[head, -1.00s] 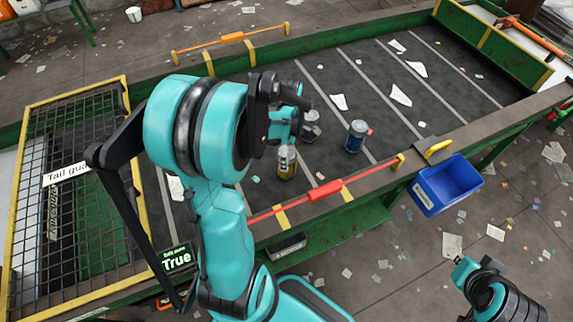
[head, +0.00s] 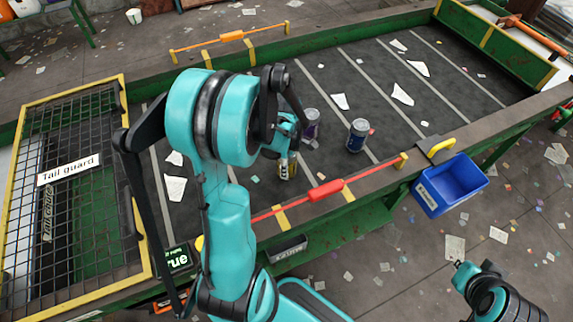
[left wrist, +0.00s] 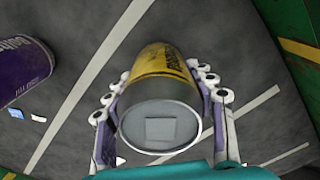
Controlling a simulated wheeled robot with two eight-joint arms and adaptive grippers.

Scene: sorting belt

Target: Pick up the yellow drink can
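The yellow drink can (left wrist: 163,62) stands between the two fingers of my left gripper (left wrist: 160,82) in the left wrist view, its silver lid facing the camera. The fingers lie close along both its sides; whether they press on it I cannot tell.
A purple can (head: 311,122) stands just behind and right of the yellow can, also in the left wrist view (left wrist: 22,72). A blue can (head: 357,135) stands farther right. Paper scraps lie on the belt (head: 385,75). A blue bin (head: 452,188) hangs at the front edge beside a red-handled bar (head: 326,190).

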